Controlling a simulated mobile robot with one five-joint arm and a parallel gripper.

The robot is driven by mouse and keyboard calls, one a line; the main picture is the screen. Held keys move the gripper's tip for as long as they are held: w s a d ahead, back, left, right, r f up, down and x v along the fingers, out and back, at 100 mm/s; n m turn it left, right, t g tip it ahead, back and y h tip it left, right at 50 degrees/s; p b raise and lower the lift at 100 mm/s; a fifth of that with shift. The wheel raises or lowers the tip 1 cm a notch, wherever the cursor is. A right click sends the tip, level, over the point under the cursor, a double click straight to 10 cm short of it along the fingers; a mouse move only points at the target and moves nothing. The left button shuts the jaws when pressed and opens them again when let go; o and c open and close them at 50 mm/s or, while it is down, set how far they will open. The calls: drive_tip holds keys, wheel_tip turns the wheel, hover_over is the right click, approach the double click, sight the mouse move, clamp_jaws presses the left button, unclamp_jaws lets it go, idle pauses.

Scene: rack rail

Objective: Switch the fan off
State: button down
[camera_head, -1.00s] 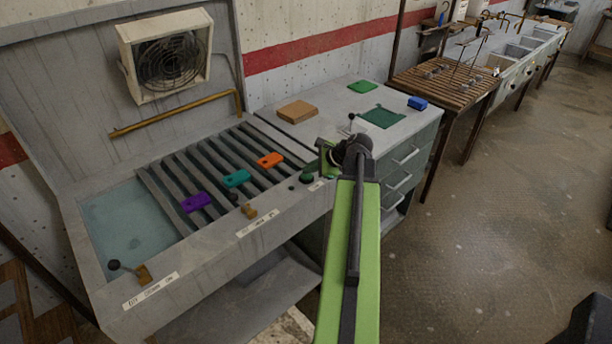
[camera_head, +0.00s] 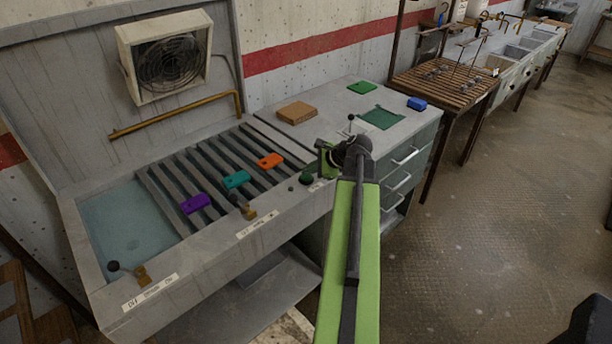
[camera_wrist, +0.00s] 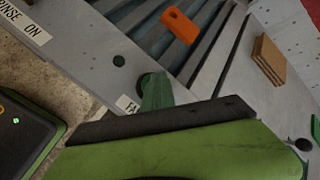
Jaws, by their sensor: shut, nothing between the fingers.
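The fan (camera_head: 168,62) is a square off-white box with a dark round grille, mounted on the back panel above the slatted rack. A round dark green knob (camera_head: 306,178) sits on the front ledge of the sink unit, beside a small white label (camera_head: 320,184). In the wrist view the label reads "FA" (camera_wrist: 127,105), the rest hidden. My gripper (camera_head: 326,160) is just right of and above the knob in the head view.
Purple (camera_head: 195,203), teal (camera_head: 236,179) and orange (camera_head: 270,160) tags lie on the slatted rack. A brown block (camera_head: 297,112) lies on the counter.

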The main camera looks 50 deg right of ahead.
sight(309, 177)
idle(0.5)
drive_tip(key=shift+f+b, duration=0.45)
drive_tip(key=shift+b, duration=0.05)
drive_tip(key=shift+a, duration=0.1)
drive_tip(key=shift+s, duration=0.1)
drive_tip(key=shift+r+p, duration=0.3)
drive_tip(key=shift+p, duration=0.05)
wheel_tip(309, 177, up, 6)
drive_tip(key=p, duration=0.6)
drive_tip(key=shift+r, duration=0.2)
drive_tip(key=shift+f, duration=0.15)
